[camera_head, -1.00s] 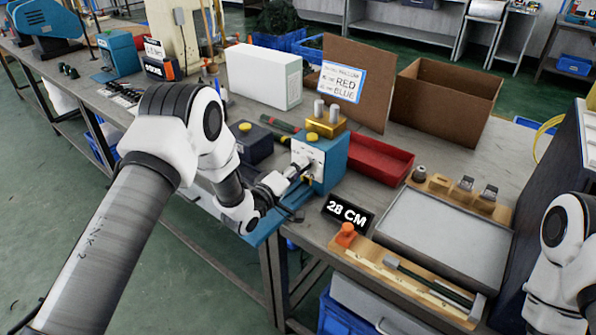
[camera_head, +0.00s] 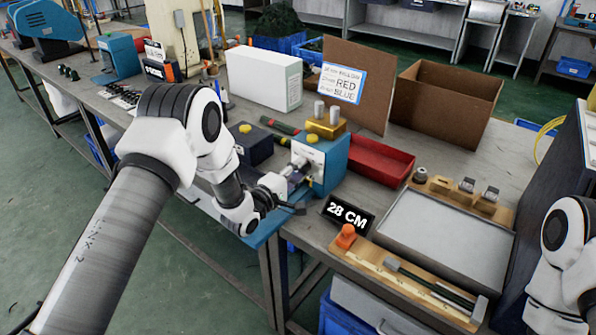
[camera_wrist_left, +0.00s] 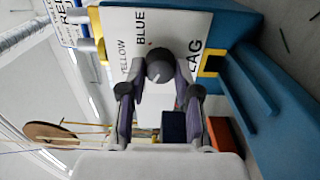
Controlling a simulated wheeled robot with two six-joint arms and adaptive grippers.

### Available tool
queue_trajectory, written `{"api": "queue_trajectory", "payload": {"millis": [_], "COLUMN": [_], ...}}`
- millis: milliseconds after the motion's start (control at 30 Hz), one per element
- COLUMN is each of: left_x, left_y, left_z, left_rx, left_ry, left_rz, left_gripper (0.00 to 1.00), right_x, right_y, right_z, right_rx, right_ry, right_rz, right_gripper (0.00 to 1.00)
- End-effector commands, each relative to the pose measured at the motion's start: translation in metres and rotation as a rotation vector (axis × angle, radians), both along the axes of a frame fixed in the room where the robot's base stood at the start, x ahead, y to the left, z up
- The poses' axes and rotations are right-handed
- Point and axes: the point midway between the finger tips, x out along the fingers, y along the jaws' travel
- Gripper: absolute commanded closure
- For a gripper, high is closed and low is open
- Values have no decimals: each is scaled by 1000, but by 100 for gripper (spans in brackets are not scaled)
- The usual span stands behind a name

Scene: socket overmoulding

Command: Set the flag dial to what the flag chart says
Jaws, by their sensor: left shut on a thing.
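The flag dial is a dark round knob (camera_wrist_left: 160,66) on the white front panel (camera_wrist_left: 118,38) of a blue box (camera_head: 334,165). The panel's words YELLOW, BLUE and part of FLAG show sideways in the left wrist view. My left gripper (camera_head: 298,172) is at this panel, shut on the knob, its fingers on either side of it in the left wrist view (camera_wrist_left: 160,88). A short white mark shows on the knob; I cannot tell which word it points to. The flag chart (camera_head: 342,84) is on a brown board behind the box; RED and BLUE are its large words. My right gripper is out of view.
A 28 CM sign (camera_head: 348,214) stands in front, near the bench edge.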

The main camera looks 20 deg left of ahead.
Motion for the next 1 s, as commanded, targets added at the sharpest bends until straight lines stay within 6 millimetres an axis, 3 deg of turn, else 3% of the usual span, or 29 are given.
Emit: {"api": "queue_trajectory", "payload": {"millis": [100,133,200,600,1000], "left_x": [0,0,0,-8,-95], "left_y": [0,0,0,4,36], "left_z": [0,0,0,0,-1], "left_rx": [0,0,0,0,-2], "left_ry": [-1,-1,-1,1,3], "left_rz": [1,1,1,1,5], "left_gripper": [100,64,43,43,43], "right_x": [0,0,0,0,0], "right_y": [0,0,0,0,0], "right_z": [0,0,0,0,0], "right_rx": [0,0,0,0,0], "right_ry": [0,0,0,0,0], "right_rz": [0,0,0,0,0], "right_gripper": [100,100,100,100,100]}}
